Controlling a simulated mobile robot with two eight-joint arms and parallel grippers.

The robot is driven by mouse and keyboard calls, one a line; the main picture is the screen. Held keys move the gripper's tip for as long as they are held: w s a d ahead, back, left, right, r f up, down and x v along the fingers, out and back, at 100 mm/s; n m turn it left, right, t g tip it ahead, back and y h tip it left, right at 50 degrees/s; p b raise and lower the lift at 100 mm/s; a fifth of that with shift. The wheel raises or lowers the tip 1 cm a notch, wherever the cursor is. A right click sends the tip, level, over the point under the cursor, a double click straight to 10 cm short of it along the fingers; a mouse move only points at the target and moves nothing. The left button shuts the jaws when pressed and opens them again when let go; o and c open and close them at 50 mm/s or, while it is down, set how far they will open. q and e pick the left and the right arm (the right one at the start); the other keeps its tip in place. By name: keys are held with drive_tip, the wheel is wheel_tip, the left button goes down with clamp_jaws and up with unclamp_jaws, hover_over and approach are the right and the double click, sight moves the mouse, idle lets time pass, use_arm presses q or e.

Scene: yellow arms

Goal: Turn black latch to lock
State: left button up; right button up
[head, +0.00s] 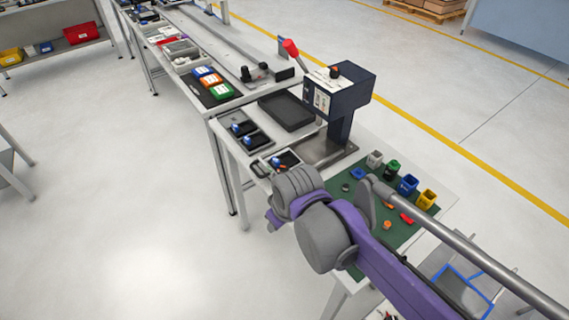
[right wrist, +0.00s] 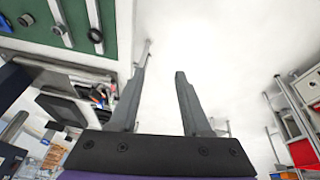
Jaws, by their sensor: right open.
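I cannot make out a black latch for certain in either view. Black plates with blue knobs (head: 238,129) lie on the near workbench, left of the dark blue press (head: 345,92). Another black plate with a blue knob (head: 285,160) lies nearer, partly hidden by my purple and grey right arm. In the right wrist view my right gripper (right wrist: 161,71) is open, with nothing between its two grey fingers. Pale floor shows behind them. In the head view the arm hides its fingertips. My left gripper is in neither view.
The press has a red-knobbed lever (head: 290,47). A black tray (head: 287,110) lies beside it. A green mat (head: 352,205) holds small coloured bins, including a yellow bin (head: 426,199). A long bench (head: 225,60) with bins runs behind.

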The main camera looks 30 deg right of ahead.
drive_tip(key=w+d+r+n+g, duration=0.25)
drive_tip(key=w+d+r, duration=0.25)
drive_tip(key=w, duration=0.5)
drive_tip(key=n+g+p, duration=0.1)
drive_tip(key=n+g, duration=0.1)
drive_tip(key=n, duration=0.2)
hover_over(285, 167)
drive_tip(key=shift+t, duration=0.25)
wheel_tip(285, 167, down, 10)
drive_tip(key=shift+r, duration=0.1)
clamp_jaws()
